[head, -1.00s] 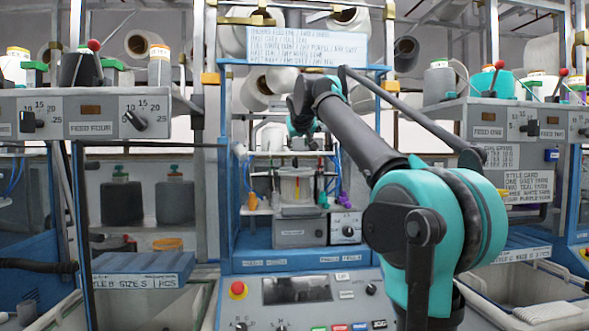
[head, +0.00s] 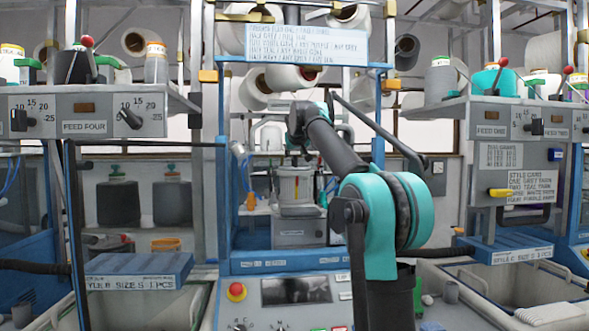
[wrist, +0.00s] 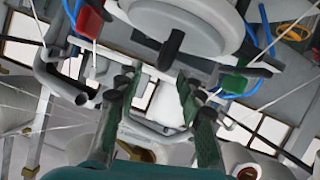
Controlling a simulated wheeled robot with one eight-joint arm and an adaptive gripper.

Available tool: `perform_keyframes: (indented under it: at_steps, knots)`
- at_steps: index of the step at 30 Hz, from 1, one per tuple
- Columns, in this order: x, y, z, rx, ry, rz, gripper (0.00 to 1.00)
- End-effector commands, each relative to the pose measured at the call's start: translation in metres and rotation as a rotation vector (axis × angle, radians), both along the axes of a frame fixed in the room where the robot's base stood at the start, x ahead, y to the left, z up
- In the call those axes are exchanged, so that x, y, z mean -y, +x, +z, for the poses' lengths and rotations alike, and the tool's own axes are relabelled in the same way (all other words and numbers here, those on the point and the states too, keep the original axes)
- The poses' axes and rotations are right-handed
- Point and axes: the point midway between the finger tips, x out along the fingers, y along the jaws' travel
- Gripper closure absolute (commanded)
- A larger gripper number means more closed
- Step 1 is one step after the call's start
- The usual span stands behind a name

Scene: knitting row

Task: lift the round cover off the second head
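A round white-grey cover (wrist: 185,22) with a short dark knob (wrist: 171,48) fills the top of the wrist view. In the head view a pale cylindrical unit with a round top (head: 295,183) stands in the middle machine bay, below my wrist. My gripper (wrist: 156,77) is open, with its two dark, green-backed fingers apart and nothing between them. The knob lies just beyond the fingertips in the wrist view and looks apart from them. In the head view my gripper is too small and dark to make out.
Blue frame posts (head: 224,150) flank the bay. A red part (wrist: 90,20) and blue hoses (wrist: 268,35) lie close around the cover. A control panel (head: 297,291) is in front. Feed shelves with yarn cones stand at left (head: 85,114) and right (head: 515,121).

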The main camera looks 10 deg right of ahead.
Motion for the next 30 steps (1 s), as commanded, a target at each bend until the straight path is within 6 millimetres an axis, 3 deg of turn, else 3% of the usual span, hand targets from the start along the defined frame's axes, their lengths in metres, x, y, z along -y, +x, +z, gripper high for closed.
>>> perform_keyframes:
  at_steps: [10,20,30]
  knots:
    - [0.002,0.040,-0.018,0.000,0.001,-0.001,0.62]
    - [0.002,0.047,-0.021,0.000,0.001,0.000,0.62]
    - [0.002,0.046,-0.021,0.000,0.000,0.000,1.00]
